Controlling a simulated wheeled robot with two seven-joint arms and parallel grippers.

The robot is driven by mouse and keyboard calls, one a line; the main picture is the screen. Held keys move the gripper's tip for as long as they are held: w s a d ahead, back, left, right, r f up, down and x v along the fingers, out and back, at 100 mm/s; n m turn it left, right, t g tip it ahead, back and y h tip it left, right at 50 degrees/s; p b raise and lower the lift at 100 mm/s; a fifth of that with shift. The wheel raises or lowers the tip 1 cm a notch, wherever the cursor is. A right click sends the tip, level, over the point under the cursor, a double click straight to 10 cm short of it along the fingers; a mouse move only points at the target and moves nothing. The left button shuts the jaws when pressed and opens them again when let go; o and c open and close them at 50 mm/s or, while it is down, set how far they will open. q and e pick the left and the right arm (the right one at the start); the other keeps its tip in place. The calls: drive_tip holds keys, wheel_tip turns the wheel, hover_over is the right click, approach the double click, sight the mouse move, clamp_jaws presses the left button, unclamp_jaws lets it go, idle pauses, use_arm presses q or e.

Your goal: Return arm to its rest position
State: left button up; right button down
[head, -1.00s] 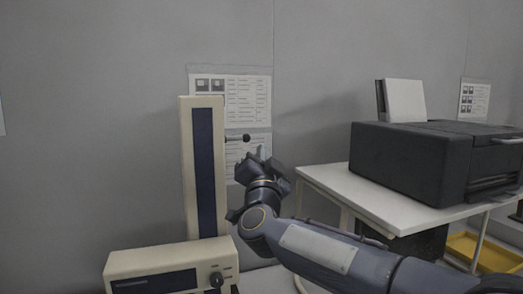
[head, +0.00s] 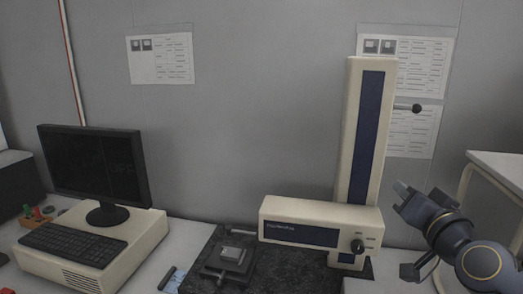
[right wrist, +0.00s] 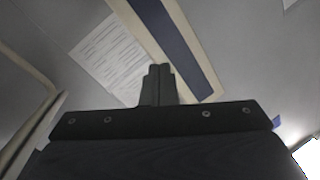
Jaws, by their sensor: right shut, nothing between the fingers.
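My right gripper (head: 405,196) is in the head view at the right, beside the testing machine and apart from it. It is shut and empty. In the right wrist view its fingers (right wrist: 158,84) are together, with the machine's column and a paper sheet beyond them. My right arm comes in from the lower right edge. My left gripper is not in view.
The cream testing machine (head: 320,222) has a tall column (head: 367,130) with a black-knobbed lever (head: 415,108). A dark plate (head: 205,262) holds a small block (head: 232,254). A monitor (head: 95,170) and keyboard (head: 73,243) stand left. A white table (head: 500,165) is at right.

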drive_tip(key=s+a+f+n+g+y, duration=0.1)
drive_tip(key=s+f+g, duration=0.3)
drive_tip(key=s+f, duration=0.4)
drive_tip(key=s+a+f+n+g+y+p, duration=0.1)
drive_tip(key=s+a+f+g, duration=0.3)
drive_tip(key=s+f, duration=0.3)
drive_tip(key=s+a+f+n+g+y, duration=0.1)
drive_tip(key=s+f+g, duration=0.3)
drive_tip(key=s+f, duration=0.4)
drive_tip(key=shift+s+a+f+n+g, duration=0.3)
drive_tip(key=shift+s+a+f+n, duration=0.1)
drive_tip(key=shift+a, duration=0.5)
drive_tip(key=shift+w, duration=0.1)
